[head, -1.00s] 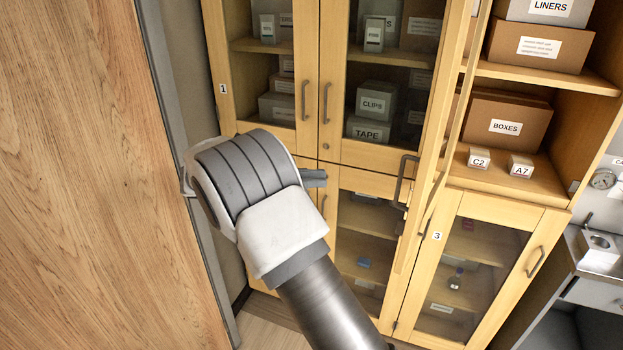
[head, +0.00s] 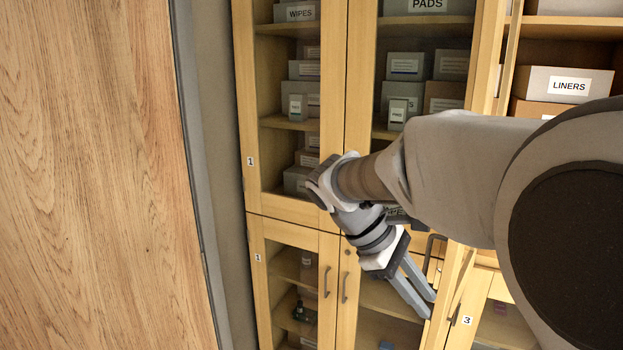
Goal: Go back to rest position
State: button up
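My gripper (head: 430,306) hangs at the end of my arm, in front of the wooden cabinet (head: 336,224), pointing down and to the right. Its two grey fingers are apart with a narrow gap, and I see nothing held between them. The fingertips overlap the lower cabinet doors in the picture. I cannot tell how far they are from the cabinet. My arm reaches in from the right and is bent at the wrist.
A wood-grained panel (head: 95,180) fills the left side. An open door edge (head: 455,290) stands out near my fingertips. A box marked LINERS (head: 552,84) sits on the open shelf at right. My arm hides much of the right side.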

jog(key=s+a+f+m+t+y+b, duration=0.1)
jog(key=s+a+f+m+t+y, duration=0.1)
jog(key=s+m+t+y, duration=0.4)
jog(key=s+f+m+y, duration=0.1)
jog(key=s+m, duration=0.3)
jog(key=s, duration=0.3)
jog(key=shift+s+a+t+y+b, duration=0.15)
jog(key=shift+a+t+y+b, duration=0.15)
jog(key=shift+a+t+b, duration=0.1)
